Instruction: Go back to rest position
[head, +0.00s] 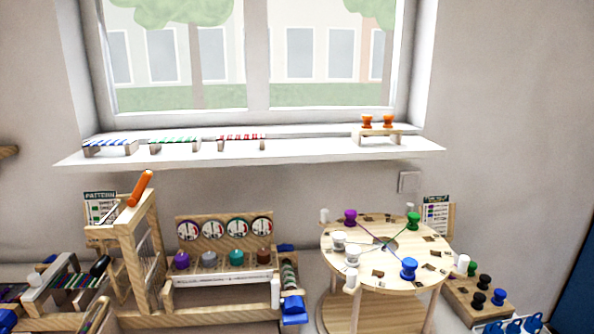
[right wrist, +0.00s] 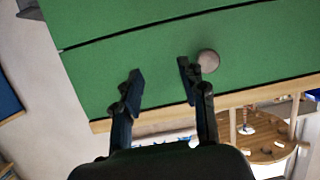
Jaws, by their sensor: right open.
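My right gripper (right wrist: 161,72) shows in the right wrist view with its two dark fingers spread apart and nothing between them. It is in front of a green panel (right wrist: 110,25) with a dark seam and a light wooden edge. A round grey-brown knob (right wrist: 208,61) shows just right of the right fingertip; I cannot tell whether they touch. Neither gripper shows in the head view, and my left gripper is in no view.
In the head view, a round wooden table (head: 385,280) carries coloured spools with threads. Left of it stand a wooden rack with dials (head: 224,228) and a wooden frame with an orange handle (head: 140,188). A windowsill (head: 300,151) holds small bead boards and two orange knobs.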

